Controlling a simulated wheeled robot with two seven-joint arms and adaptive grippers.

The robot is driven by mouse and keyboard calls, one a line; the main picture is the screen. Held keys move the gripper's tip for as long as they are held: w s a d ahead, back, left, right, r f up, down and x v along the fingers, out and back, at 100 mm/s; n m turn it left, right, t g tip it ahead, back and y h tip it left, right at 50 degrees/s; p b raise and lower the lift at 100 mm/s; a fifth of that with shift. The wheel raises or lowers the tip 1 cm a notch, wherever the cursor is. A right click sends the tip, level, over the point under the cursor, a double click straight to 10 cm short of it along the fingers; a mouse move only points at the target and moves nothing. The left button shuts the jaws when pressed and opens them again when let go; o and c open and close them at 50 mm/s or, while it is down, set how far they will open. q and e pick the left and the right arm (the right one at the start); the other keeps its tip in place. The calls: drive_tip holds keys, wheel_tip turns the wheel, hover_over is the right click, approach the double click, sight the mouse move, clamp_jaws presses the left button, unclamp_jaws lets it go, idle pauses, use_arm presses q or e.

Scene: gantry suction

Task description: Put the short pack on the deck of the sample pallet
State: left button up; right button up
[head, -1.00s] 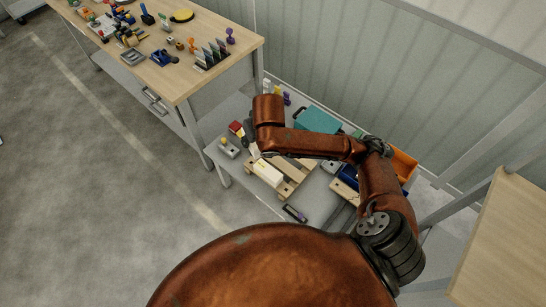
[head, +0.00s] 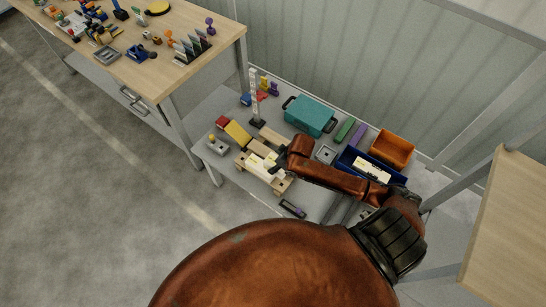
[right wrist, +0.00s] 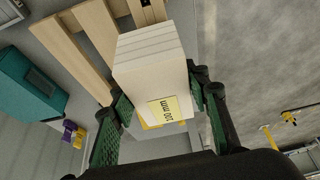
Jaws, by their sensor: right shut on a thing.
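The short pack, a pale block with a yellow label (right wrist: 152,62), is held in my right gripper (right wrist: 160,100), whose green pads press its sides in the right wrist view. In the head view my right gripper (head: 281,161) is low over the sample pallet (head: 243,160), a slatted wooden pallet on the grey low shelf. The pallet's slats (right wrist: 82,38) show beside and beyond the pack in the wrist view. I cannot tell whether the held pack touches the deck. My left gripper is out of view.
A teal crate (head: 310,115), an orange bin (head: 393,150) and a blue bin (head: 349,159) stand behind and right of the pallet. A slim white post (head: 254,95) rises behind it. A dark device (head: 292,209) lies in front. A yellow block (head: 237,132) lies left.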

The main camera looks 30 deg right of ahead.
drive_tip(key=w+d+f+b, duration=0.1)
drive_tip(key=w+d+f, duration=0.1)
drive_tip(key=w+f, duration=0.1)
drive_tip(key=w+d+f+b, duration=0.1)
drive_tip(key=w+f, duration=0.2)
drive_tip(key=w, duration=0.2)
drive_tip(key=w+d+f+b, duration=0.2)
drive_tip(key=w+f, duration=0.1)
drive_tip(key=w, duration=0.1)
drive_tip(key=shift+d+f, duration=0.2)
drive_tip(key=shift+d, duration=0.15)
drive_tip(key=shift+w+f, duration=0.1)
drive_tip(key=shift+f, duration=0.05)
drive_tip(key=shift+o, duration=0.2)
drive_tip(key=shift+w+d+f+b, duration=0.1)
drive_tip(key=shift+f+b, duration=0.45)
drive_tip(key=shift+f, duration=1.05)
drive_tip(key=shift+f, duration=0.1)
drive_tip(key=shift+c, duration=0.2)
drive_tip(key=o, duration=1.4)
drive_tip(key=shift+c, duration=0.2)
drive_tip(key=p+v, duration=0.3)
drive_tip(key=v, duration=0.9)
